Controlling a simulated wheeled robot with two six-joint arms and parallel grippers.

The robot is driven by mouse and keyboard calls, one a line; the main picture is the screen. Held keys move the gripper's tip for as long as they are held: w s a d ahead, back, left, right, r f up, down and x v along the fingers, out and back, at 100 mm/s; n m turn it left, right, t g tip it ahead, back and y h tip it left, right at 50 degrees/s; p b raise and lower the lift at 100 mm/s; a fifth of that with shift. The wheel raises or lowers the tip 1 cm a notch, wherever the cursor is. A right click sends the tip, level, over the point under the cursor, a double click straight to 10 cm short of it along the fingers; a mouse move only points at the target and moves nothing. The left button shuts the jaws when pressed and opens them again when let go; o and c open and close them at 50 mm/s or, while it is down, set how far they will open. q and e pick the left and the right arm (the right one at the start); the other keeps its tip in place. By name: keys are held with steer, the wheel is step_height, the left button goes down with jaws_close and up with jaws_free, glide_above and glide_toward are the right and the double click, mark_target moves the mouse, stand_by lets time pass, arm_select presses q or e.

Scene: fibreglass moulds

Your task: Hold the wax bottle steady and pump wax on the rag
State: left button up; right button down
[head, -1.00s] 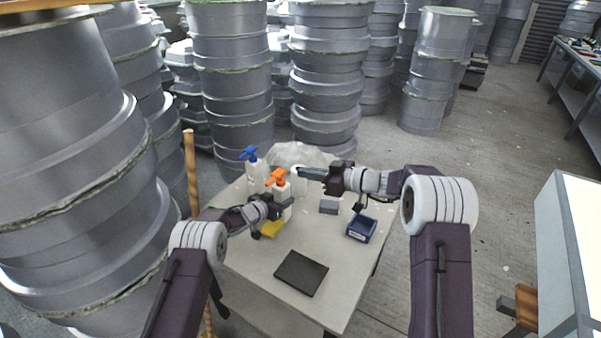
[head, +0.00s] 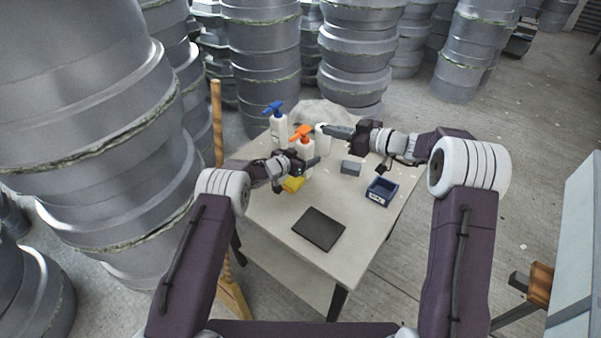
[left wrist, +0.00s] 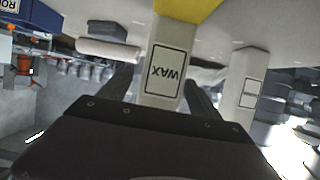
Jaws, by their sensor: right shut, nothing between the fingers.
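The wax bottle (head: 307,153) is white with an orange pump head (head: 301,133) and stands upright on the table. In the left wrist view the bottle (left wrist: 164,70) shows a boxed WAX label, upside down. My left gripper (head: 309,163) is around its body, one finger on each side, and looks closed on it. The yellow rag (head: 293,184) lies on the table just in front of the bottle; it also shows in the left wrist view (left wrist: 187,8). My right gripper (head: 328,130) is shut and empty, at pump height, just right of the orange head.
A blue-pump bottle (head: 278,130) stands behind left. A grey block (head: 351,168), a labelled blue bin (head: 381,192) and a dark flat pad (head: 319,229) lie on the table (head: 275,215).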

arm_select(q)
steer(key=v, duration=1.2)
